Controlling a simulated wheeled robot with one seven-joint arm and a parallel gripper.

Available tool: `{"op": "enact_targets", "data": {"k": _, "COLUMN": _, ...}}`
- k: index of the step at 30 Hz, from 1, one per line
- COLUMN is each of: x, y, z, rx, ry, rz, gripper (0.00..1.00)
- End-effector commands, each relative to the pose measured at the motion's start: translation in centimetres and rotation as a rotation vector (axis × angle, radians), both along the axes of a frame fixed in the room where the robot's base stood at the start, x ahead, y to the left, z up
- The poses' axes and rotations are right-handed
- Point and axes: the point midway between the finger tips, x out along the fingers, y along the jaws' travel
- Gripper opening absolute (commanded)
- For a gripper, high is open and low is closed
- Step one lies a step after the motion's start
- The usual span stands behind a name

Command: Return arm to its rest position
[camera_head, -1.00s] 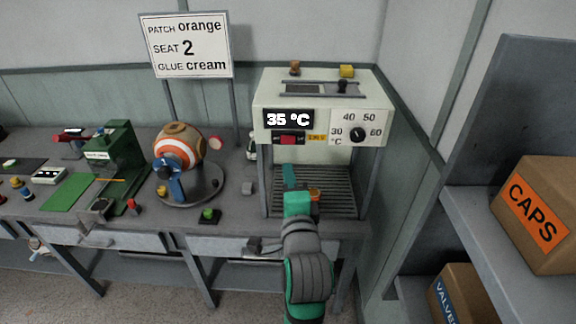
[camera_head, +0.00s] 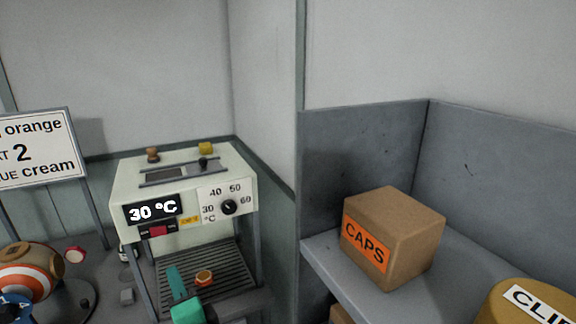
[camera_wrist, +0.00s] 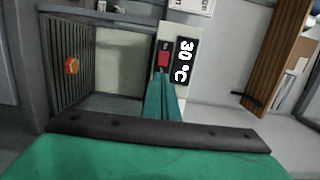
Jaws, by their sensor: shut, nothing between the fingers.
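My gripper (camera_head: 178,285) shows at the bottom of the head view, its green fingers together with nothing between them. It is in front of the press machine (camera_head: 130,180), near the slatted bed (camera_head: 222,262). The machine's display (camera_head: 153,209) reads 30 °C. A small orange piece (camera_head: 204,278) lies on the slatted bed to the right of my fingers. In the wrist view my shut fingers (camera_wrist: 164,90) point towards the red switch (camera_wrist: 163,54) beside the display (camera_wrist: 184,62). The orange piece (camera_wrist: 71,66) is at the left there. Most of my arm is out of the head view.
A sign (camera_head: 38,148) and a striped ball (camera_head: 30,275) stand at the left. A shelf (camera_head: 318,255) at the right holds a CAPS box (camera_head: 398,235) and a yellow round container (camera_head: 530,303). The machine's frame posts flank the bed.

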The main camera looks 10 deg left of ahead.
Motion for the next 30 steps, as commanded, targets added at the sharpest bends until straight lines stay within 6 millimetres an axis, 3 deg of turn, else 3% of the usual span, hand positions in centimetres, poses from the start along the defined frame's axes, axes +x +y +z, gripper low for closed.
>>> {"op": "enact_targets", "data": {"k": 7, "x": -0.2, "y": -4.5, "z": -7.2, "rx": -0.132, "ry": -0.052, "rz": -0.106, "gripper": 0.0}}
{"op": "enact_targets", "data": {"k": 14, "x": -1.9, "y": -9.6, "z": -13.7, "rx": -0.302, "ry": -0.115, "rz": -0.214, "gripper": 0.0}}
{"op": "enact_targets", "data": {"k": 23, "x": -6.6, "y": -16.1, "z": -20.9, "rx": -0.56, "ry": -0.185, "rz": -0.328, "gripper": 0.0}}
{"op": "enact_targets", "data": {"k": 30, "x": -11.9, "y": -20.6, "z": -25.1, "rx": -0.79, "ry": -0.232, "rz": -0.387, "gripper": 0.0}}
